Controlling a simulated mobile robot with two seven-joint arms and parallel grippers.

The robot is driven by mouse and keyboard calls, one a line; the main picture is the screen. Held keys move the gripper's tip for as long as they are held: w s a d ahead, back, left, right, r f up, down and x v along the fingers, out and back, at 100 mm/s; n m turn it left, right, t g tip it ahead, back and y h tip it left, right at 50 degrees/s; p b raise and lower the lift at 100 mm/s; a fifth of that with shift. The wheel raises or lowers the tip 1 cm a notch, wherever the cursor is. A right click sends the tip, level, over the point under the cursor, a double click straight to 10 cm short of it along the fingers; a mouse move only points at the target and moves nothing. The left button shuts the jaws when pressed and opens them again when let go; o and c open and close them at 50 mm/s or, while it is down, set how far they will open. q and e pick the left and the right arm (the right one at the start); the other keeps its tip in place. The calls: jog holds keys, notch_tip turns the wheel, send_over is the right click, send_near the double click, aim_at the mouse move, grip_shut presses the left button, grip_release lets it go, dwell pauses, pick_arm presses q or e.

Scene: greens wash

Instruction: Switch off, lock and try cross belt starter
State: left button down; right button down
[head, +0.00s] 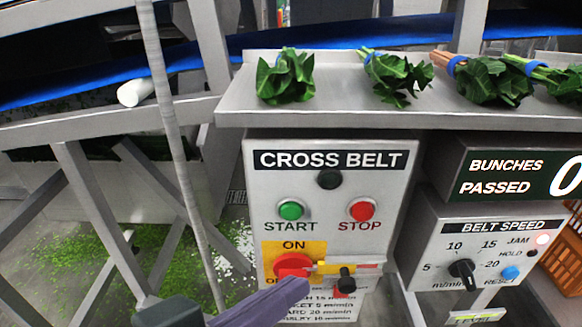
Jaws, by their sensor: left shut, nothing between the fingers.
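The grey cross belt starter box (400,190) hangs under the steel shelf in the middle. It has a green START button (291,210), a red STOP button (361,211) and a dark round part (329,179) above them. Lower left, a red rotary switch (290,264) sits on a yellow plate (272,249) marked ON at the top. A yellow and red bar (330,268) runs right from it, beside a black knob (347,281). My left gripper (303,286) is shut, its purple fingers just below the red switch, covering the plate's lower part. I cannot tell whether it touches. My right gripper is out of view.
Bunches of greens (286,78) lie on the shelf (330,118) above. A belt speed box (480,250) and a bunches passed display (520,175) stand at the right. A thin grey post (175,130) and frame legs (95,215) are at the left.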

aim_at(291, 212)
pick_arm(q)
jog(key=shift+w+b, duration=1.85)
jog(key=shift+w, duration=1.8)
jog(key=shift+w, duration=0.1)
jog(key=shift+w, duration=0.35)
jog(key=shift+w+b, duration=0.45)
jog(key=shift+s, duration=0.1)
jog(key=shift+s+p, duration=0.75)
jog(key=shift+p, duration=0.1)
